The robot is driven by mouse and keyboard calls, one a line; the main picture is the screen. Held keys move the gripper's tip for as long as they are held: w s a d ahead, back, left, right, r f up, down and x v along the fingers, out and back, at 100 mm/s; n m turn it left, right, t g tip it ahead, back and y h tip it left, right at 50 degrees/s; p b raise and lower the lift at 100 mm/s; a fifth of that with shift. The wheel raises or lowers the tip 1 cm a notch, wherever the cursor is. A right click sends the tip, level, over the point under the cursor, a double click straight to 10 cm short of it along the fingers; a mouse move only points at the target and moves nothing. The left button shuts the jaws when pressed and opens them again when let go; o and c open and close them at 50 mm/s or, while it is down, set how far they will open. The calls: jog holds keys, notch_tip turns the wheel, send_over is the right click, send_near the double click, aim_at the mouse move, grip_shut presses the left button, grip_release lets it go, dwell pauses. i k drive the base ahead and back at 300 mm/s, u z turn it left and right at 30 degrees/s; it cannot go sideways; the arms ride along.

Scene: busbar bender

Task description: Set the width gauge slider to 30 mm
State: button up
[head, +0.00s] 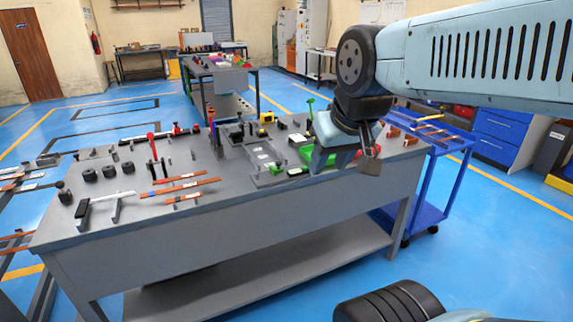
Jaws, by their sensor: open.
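My gripper (343,167) hangs over the right part of the grey workbench (240,212), near its front edge. Its two fingers are apart, with nothing visible between them. A pale bar on dark upright legs (106,199) stands at the bench's left front, well away from my gripper; it may be the width gauge, but I cannot tell for sure. No slider or scale marks can be read at this size. A grey frame-like fixture (265,160) lies left of my gripper. My gripper and arm hide part of the bench's right side.
Copper-coloured strips (180,188) and several black round pieces (90,175) lie on the bench. A red-handled tool (152,142) stands behind them. Green parts (305,152) are beside my gripper. A blue cart (425,185) stands to the right.

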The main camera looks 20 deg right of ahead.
aim_at(275, 171)
jog(key=z, duration=0.4)
jog(key=k, duration=1)
jog(key=z, duration=0.6)
jog(key=i, duration=0.85)
jog(key=u, duration=0.4)
jog(key=i, duration=0.9)
jog(key=u, duration=0.7)
jog(key=k, duration=0.85)
jog(key=u, duration=0.2)
jog(key=i, duration=0.8)
